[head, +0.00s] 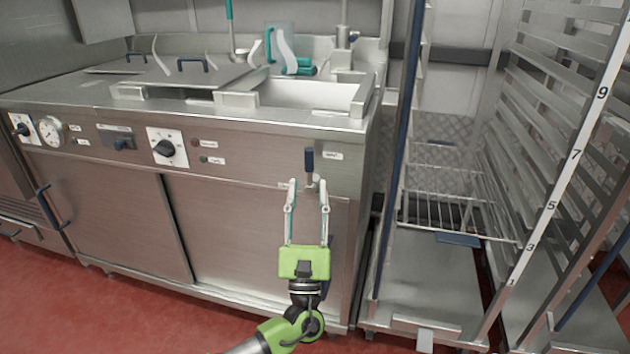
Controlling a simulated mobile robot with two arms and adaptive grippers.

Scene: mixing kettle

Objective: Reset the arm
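My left gripper (308,188) reaches up from the bottom middle of the head view, with its green body and two pale fingers in front of the kettle's front panel. Its fingers are spread apart and nothing shows between them. A dark blue lever handle (309,160) on the panel stands upright just above the fingertips. I cannot tell how far the fingertips are from it in depth. My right gripper is not in view. The steel mixing kettle unit (250,215) fills the left and middle.
A lid with a blue handle (193,64) partly covers the kettle's basin (310,95). A dial and knobs (165,148) stick out from the front panel. A tall rack (400,185) with a wire shelf (452,195) stands close on the right. Red floor (90,310) is open at lower left.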

